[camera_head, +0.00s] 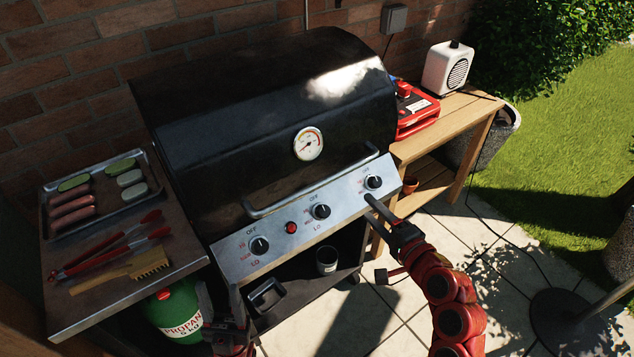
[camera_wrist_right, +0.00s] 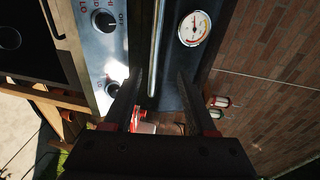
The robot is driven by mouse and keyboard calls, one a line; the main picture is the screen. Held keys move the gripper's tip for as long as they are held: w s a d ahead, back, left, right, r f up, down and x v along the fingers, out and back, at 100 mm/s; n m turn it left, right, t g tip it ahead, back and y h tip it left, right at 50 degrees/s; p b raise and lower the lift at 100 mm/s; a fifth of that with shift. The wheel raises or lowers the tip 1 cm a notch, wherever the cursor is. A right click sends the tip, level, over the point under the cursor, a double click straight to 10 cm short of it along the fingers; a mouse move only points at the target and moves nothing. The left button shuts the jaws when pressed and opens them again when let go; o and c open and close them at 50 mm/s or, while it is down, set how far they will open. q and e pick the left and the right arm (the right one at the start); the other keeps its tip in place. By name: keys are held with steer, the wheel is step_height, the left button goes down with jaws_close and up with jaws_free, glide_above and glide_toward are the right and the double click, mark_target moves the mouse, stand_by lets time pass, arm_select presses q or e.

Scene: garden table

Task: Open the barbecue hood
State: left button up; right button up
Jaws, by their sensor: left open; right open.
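The black barbecue hood (camera_head: 245,125) is down, with a round thermometer (camera_head: 308,143) on its front. Its silver bar handle (camera_head: 312,187) runs along the lower front edge; the handle also shows in the right wrist view (camera_wrist_right: 154,50), lined up between the finger tips. My right gripper (camera_head: 378,207) is open and empty, in front of the control panel near its right end, apparently short of the handle. In the right wrist view its two fingers (camera_wrist_right: 160,88) are spread. My left gripper (camera_head: 220,298) is open at the bottom, below the panel's left end; it is partly cut off.
The control panel (camera_head: 290,225) has several knobs. The left side shelf (camera_head: 85,318) holds a tray of food (camera_head: 152,165), red tongs (camera_head: 110,250) and a brush (camera_head: 145,264). A green propane bottle (camera_head: 172,310) stands below. A wooden table (camera_head: 455,115) is at right; a brick wall stands behind.

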mark_target(320, 187)
steer(key=shift+n+g+y, duration=0.5)
steer(key=shift+g+y, duration=0.1)
steer(key=shift+g, duration=0.2)
steer(key=a+p+x, duration=0.1)
steer(key=x, duration=0.4)
steer(key=s+p+x, duration=0.1)
steer(key=x, duration=0.5)
steer(key=s+a+p+x, duration=0.1)
steer(key=x, duration=0.5)
steer(key=shift+a+p, duration=0.35)
jaws_close()
